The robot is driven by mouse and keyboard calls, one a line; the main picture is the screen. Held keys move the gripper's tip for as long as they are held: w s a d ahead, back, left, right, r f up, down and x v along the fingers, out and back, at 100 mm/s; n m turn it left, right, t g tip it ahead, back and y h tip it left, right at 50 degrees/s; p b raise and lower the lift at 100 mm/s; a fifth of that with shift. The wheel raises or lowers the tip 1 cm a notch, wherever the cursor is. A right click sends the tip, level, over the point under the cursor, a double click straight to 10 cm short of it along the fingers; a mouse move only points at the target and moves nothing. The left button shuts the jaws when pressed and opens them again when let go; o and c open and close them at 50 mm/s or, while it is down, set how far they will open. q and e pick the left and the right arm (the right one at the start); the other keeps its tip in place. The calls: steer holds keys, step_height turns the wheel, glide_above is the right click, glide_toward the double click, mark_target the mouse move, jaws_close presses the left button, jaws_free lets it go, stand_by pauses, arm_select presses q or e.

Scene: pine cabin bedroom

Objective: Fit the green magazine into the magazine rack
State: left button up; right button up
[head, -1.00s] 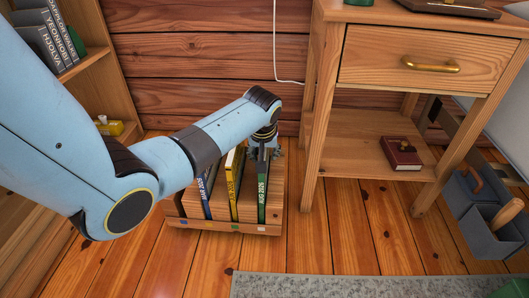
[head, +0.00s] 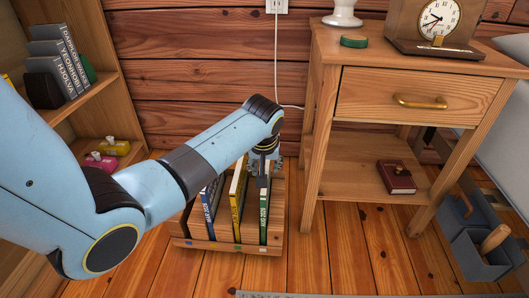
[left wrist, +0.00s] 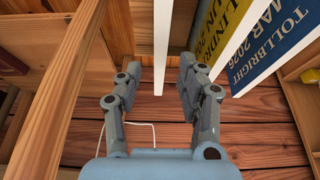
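The green magazine (head: 264,217) stands upright in the right-hand slot of the wooden magazine rack (head: 226,247), its spine facing me. My left gripper (head: 261,177) is just above and behind its upper end, pointing down. In the left wrist view, the left gripper (left wrist: 160,64) is open, with one finger on each side of a thin white edge (left wrist: 161,45), apparently the green magazine's; gaps show on both sides. A yellow magazine (head: 237,205) and a blue magazine (head: 209,212) stand in the slots to the left. My right gripper is not in view.
A wooden nightstand (head: 340,100) stands close to the rack's right, with a red book (head: 396,178) on its lower shelf. A bookcase (head: 88,97) is at the left. A grey caddy (head: 480,250) is at the far right.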

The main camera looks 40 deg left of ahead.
arm_select(q)
steer(key=p+v, duration=0.1)
steer(key=v, duration=0.2)
steer(key=shift+w, duration=0.1)
steer(key=shift+r+p, duration=0.25)
steer(key=shift+p, duration=0.1)
steer(key=s+d+m+h, duration=0.1)
steer(key=s+d+m, duration=0.1)
steer(key=s, duration=0.6)
steer(key=s+d+m, duration=0.2)
steer(key=s, duration=0.6)
steer(key=s+d+r+m, duration=0.1)
steer(key=s+d+r, duration=0.1)
steer(key=s, duration=0.6)
steer(key=s+d+r+m+h, duration=0.1)
steer(key=s+d+r+m, duration=0.1)
steer(key=s+r, duration=0.3)
steer(key=s, duration=0.3)
steer(key=shift+r+g, duration=0.25)
steer(key=shift+g, duration=0.05)
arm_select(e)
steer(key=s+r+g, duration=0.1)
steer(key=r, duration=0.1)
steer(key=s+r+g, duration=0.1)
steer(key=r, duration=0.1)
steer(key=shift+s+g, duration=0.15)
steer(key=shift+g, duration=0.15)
